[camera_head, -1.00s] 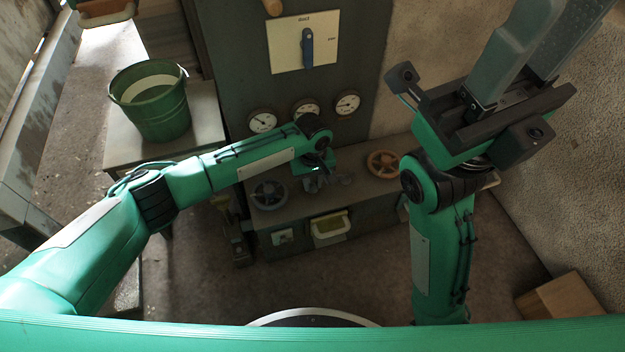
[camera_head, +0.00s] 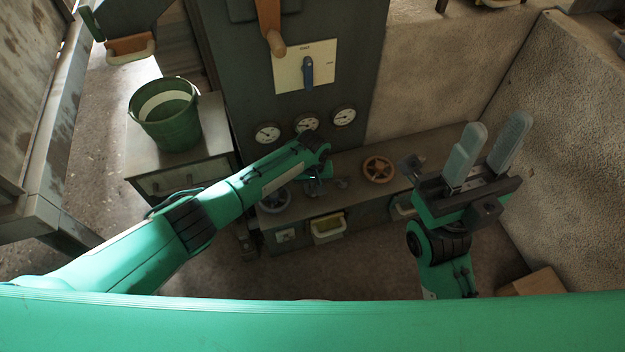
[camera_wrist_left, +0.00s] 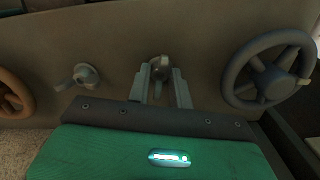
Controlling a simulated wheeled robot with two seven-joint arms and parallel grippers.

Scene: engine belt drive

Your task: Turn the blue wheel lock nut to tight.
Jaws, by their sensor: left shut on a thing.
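The blue-grey wheel (camera_head: 274,198) is on the bench at the left; in the left wrist view the wheel (camera_wrist_left: 268,70) is at the right. My left gripper (camera_wrist_left: 162,76) is shut on the small lock nut (camera_wrist_left: 160,62) beside this wheel. In the head view my left gripper (camera_head: 316,187) is dark and small, and the nut is mostly hidden by it. A second lock nut (camera_wrist_left: 86,75) stands free near the orange-brown wheel (camera_head: 379,169). My right gripper (camera_head: 490,160) is raised at the right, open and empty, its fingers apart.
Dials (camera_head: 306,123) and a switch panel (camera_head: 305,68) are on the cabinet behind the bench. A green bucket (camera_head: 165,115) stands on a side table at the left. A cardboard box (camera_head: 537,283) lies on the floor at the right.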

